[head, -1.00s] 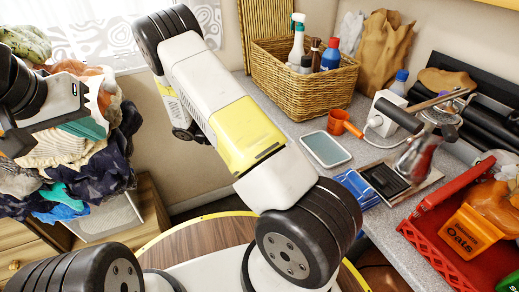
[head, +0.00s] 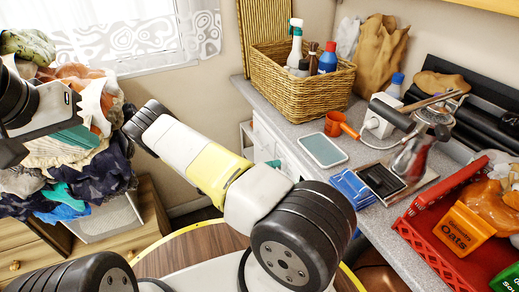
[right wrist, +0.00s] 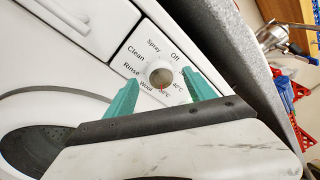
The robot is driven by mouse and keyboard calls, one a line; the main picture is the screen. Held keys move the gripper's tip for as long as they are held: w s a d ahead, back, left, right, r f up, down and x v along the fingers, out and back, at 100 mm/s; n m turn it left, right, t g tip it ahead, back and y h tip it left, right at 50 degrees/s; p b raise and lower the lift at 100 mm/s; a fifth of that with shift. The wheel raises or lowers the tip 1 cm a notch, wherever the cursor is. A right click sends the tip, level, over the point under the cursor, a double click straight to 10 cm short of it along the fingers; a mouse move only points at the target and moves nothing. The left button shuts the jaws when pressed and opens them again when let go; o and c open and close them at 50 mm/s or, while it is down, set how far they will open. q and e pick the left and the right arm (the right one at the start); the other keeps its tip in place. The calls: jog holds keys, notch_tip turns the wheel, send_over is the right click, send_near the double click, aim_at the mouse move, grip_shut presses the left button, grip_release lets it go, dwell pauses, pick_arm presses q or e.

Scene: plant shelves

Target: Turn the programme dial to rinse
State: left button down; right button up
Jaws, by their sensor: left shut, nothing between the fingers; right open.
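The programme dial (right wrist: 161,76) is a small round knob on a white control panel in the right wrist view. Labels around it read Spray, Off, Clean, Rinse, Wool and temperatures; Rinse (right wrist: 132,70) is left of the dial. I cannot tell which label the dial points to. My right gripper (right wrist: 160,80) is open, its green fingers on either side of the dial in the picture; contact is not clear. My left gripper (head: 70,140) is shut and empty, in front of the laundry at the left.
The round door (right wrist: 38,140) of the white machine is below the panel. A grey worktop (head: 290,128) holds a wicker basket (head: 300,96), a phone-like slab (head: 322,151) and a red crate (head: 460,262). A laundry pile (head: 90,170) is at the left.

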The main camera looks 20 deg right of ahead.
jog(key=shift+d, duration=0.7)
jog(key=c, duration=1.4)
jog(key=shift+o, duration=0.2)
jog(key=shift+m, duration=0.3)
jog(key=shift+s+r+m+t+y, duration=0.1)
jog(key=shift+m+t+y, duration=0.2)
jog(key=shift+m, duration=2.3)
jog(key=shift+s+r+m+t+y, duration=0.15)
jog(key=shift+m+t, duration=0.3)
jog(key=shift+m, duration=2.15)
jog(key=shift+s+f+m+t+y, duration=0.1)
jog(key=shift+m+t+y, duration=0.2)
jog(key=shift+m, duration=2.3)
